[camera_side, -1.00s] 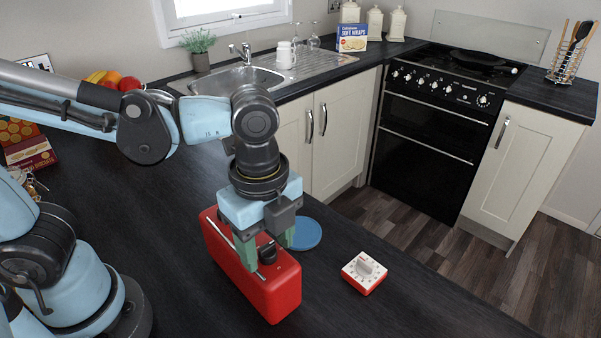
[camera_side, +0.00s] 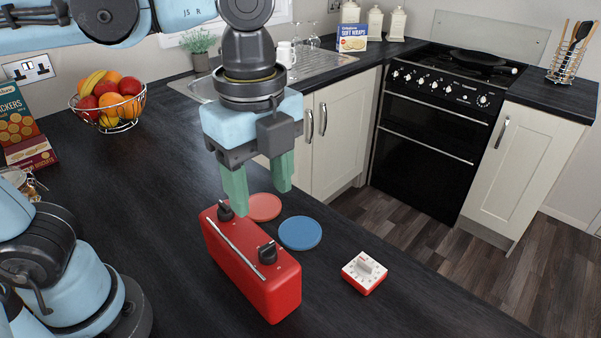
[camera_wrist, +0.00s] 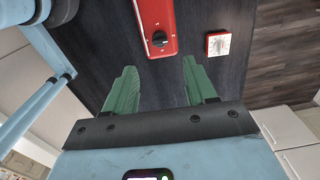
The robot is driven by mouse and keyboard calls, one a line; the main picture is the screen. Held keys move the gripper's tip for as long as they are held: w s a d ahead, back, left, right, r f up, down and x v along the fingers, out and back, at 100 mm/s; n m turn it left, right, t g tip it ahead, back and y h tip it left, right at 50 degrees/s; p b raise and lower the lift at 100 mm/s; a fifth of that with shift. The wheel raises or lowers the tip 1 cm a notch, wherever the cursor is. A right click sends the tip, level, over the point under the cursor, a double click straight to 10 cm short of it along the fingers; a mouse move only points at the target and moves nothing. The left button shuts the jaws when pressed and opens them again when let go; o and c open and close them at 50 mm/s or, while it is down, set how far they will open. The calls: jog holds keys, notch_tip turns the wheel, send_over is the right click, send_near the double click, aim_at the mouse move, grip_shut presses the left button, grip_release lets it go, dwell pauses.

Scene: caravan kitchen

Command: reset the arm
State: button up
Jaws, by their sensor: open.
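My gripper (camera_side: 258,188) is raised above the dark worktop with its two green fingers apart and nothing between them. It hangs near the back end of a red box-shaped appliance (camera_side: 255,272) with two black knobs and a metal strip on top. In the wrist view my gripper (camera_wrist: 162,92) is also open and empty, and one end of the red appliance (camera_wrist: 152,12) with a black knob lies beyond the fingers.
A red disc (camera_side: 263,207) and a blue disc (camera_side: 300,233) lie beside the appliance. A red and white timer (camera_side: 364,272) sits to the right, near the worktop edge. A fruit basket (camera_side: 110,104) and cracker boxes (camera_side: 18,125) stand at left.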

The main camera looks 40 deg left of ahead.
jog(key=shift+r, duration=0.7)
